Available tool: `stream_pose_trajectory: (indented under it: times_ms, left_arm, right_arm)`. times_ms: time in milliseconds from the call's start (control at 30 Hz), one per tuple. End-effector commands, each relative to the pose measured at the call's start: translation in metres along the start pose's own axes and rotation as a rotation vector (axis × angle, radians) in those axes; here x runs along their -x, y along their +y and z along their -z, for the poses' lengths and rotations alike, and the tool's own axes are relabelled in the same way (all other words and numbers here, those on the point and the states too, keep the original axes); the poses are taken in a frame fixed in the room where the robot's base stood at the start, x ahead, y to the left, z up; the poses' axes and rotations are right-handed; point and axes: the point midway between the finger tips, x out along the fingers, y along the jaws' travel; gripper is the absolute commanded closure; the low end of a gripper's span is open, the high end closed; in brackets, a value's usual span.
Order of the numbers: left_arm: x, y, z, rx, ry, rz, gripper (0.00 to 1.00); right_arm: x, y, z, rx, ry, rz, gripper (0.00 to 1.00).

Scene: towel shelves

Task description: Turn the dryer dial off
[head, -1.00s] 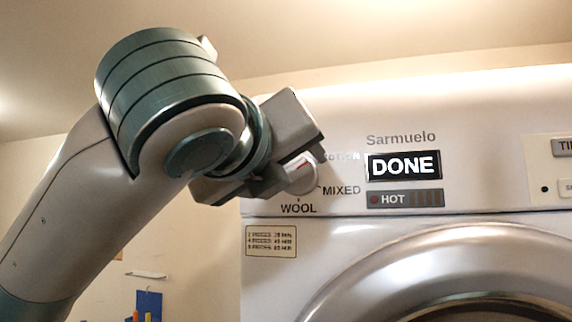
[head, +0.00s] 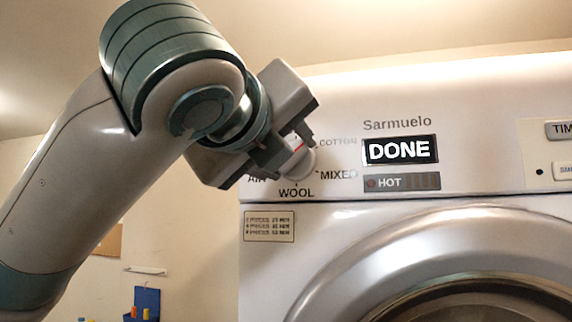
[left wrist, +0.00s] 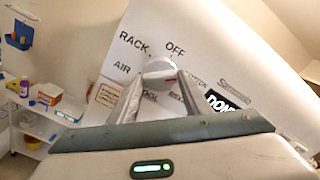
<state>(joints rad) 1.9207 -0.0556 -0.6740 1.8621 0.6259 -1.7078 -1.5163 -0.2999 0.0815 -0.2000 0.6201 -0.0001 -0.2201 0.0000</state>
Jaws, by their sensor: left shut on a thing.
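The dryer dial (head: 302,164) is a round white knob with a red mark on the dryer's front panel. In the head view the red mark points up and right, toward COTTON. My left gripper (head: 288,149) is shut on the dial, one finger on each side, and hides part of it. In the left wrist view the dial (left wrist: 159,66) sits between the fingertips (left wrist: 160,82). There the OFF label (left wrist: 175,49) is above the dial, RACK and AIR are to the left, and the red mark is at its lower right. My right gripper is not in view.
The dryer's display (head: 400,149) reads DONE, with a HOT strip (head: 402,182) below. The round door (head: 440,250) is under the panel. A white shelf (left wrist: 40,125) with bottles and boxes stands left of the dryer. A blue holder (head: 147,303) hangs on the wall.

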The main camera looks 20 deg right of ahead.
Motion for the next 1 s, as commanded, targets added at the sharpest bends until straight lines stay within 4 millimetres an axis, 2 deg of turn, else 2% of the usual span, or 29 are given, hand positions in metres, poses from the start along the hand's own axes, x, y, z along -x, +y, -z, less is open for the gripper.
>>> stream_pose_trajectory:
  times_ms: [33, 500, 800, 1000]
  left_arm:
    - [0.000, 0.003, 0.004, 0.032, -0.002, -0.001, 0.79]
    - [0.000, 0.004, 0.005, 0.459, 0.000, -0.001, 0.79]
    - [0.000, 0.003, 0.004, 0.711, 0.002, -0.001, 0.79]
    - [0.000, 0.002, 0.003, 0.817, 0.001, -0.002, 0.79]
  right_arm:
    - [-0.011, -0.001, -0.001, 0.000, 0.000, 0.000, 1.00]
    - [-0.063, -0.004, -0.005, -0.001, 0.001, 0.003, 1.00]
    - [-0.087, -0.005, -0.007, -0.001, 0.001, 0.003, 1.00]
    - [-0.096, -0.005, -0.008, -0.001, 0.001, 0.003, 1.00]
